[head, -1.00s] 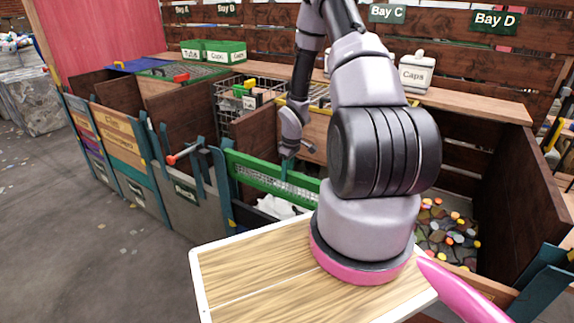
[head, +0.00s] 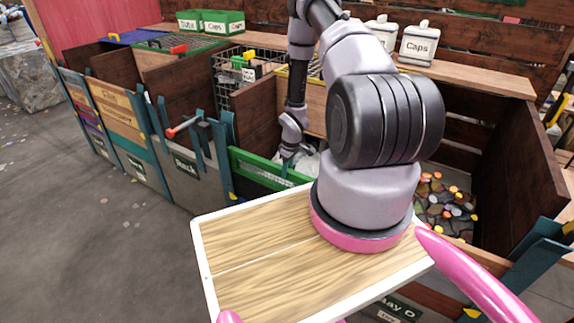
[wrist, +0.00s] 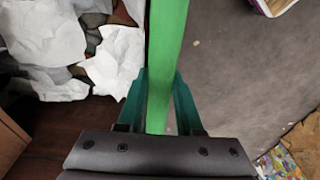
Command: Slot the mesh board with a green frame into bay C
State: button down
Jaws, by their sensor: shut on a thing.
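The mesh board with a green frame (head: 262,170) stands upright along the front of the bay that holds white crumpled paper. Mostly its green top bar shows in the head view; its mesh is hardly visible. My gripper (head: 290,158) is shut on the board's top bar. A teal post (head: 228,128) stands at the board's left end; its right end is hidden behind my arm. In the wrist view the green bar (wrist: 167,60) runs straight away from my gripper (wrist: 160,122), with paper (wrist: 110,55) to its left and floor to its right. How deep the board sits is hidden.
A rack front (head: 185,165) with teal posts and a red-tipped handle (head: 182,128) is left of the board. A wire basket (head: 240,75) and white caps tubs (head: 418,45) stand behind. The right bay holds colourful caps (head: 445,205). Grey floor (head: 80,240) is free at left.

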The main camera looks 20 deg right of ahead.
jog(key=shift+f, duration=0.4)
jog(key=shift+f, duration=0.6)
jog(key=shift+c, duration=2.4)
grip_release()
jog(key=r, duration=0.7)
jog(key=s+r, duration=0.1)
jog(key=r, duration=0.2)
jog(key=shift+d+r, duration=0.3)
jog(key=shift+r, duration=0.1)
